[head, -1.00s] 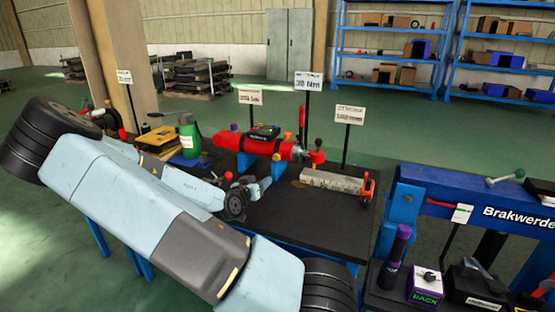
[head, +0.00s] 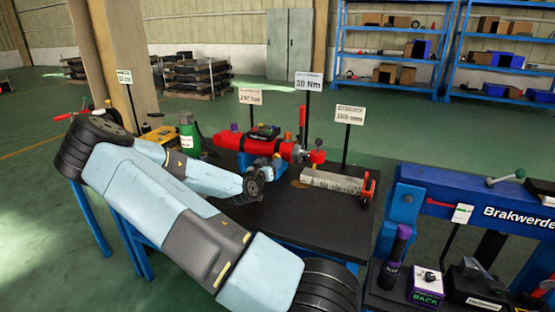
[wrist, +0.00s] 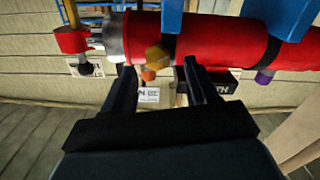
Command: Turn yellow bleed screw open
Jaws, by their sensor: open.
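The red cylinder (head: 245,143) lies level on blue supports on the black bench in the head view. In the wrist view the red cylinder (wrist: 205,42) spans the top of the picture. A yellow-orange hexagonal screw head (wrist: 157,57) sits on its near side, with a smaller orange tip (wrist: 148,74) just below it; I take this to be the bleed screw. My gripper (wrist: 159,68) is open, its two black fingers on either side of the screw with gaps; I cannot tell the remaining depth. In the head view the fingers are hard to make out beside the cylinder.
A purple-tipped fitting (wrist: 264,76) sticks out of the cylinder right of my fingers. A grey block (head: 332,182) lies on the bench (head: 290,225) to the right. A green bottle (head: 189,135) stands left. Sign posts (head: 308,82) rise behind.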

